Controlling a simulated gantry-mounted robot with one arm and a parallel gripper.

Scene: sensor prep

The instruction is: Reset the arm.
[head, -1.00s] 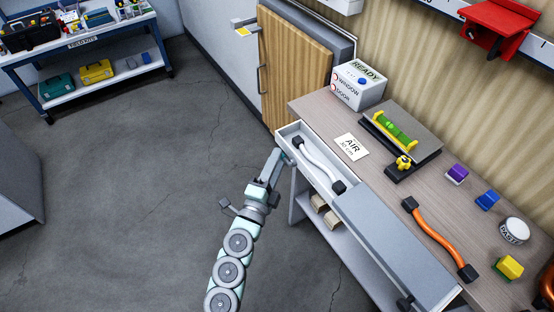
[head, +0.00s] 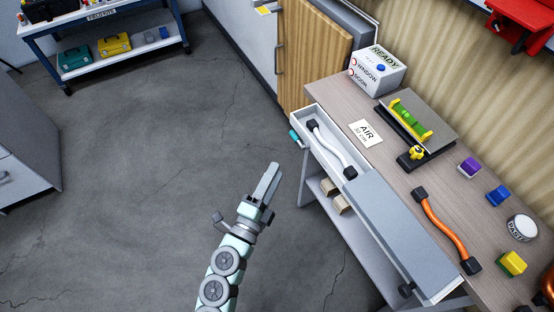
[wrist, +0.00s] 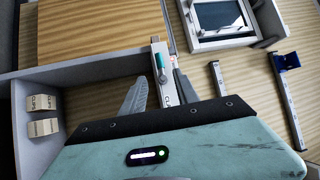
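My gripper (head: 268,182) is in the head view, out over the floor, left of the workbench and apart from it. In the wrist view my gripper (wrist: 161,78) has its two fingers spread with nothing held between them. A long white drawer (head: 309,117) at the bench's left edge is partly covered by a grey lid. The handle (wrist: 160,62) also shows in the wrist view, beyond the fingertips. A white hose (head: 331,147) with black ends lies in the drawer.
The bench top (head: 398,180) holds a READY box (head: 378,72), a green level (head: 410,117), an AIR card (head: 366,133), an orange hose (head: 442,225) and small coloured blocks. Small boxes (head: 336,197) sit below the drawer.

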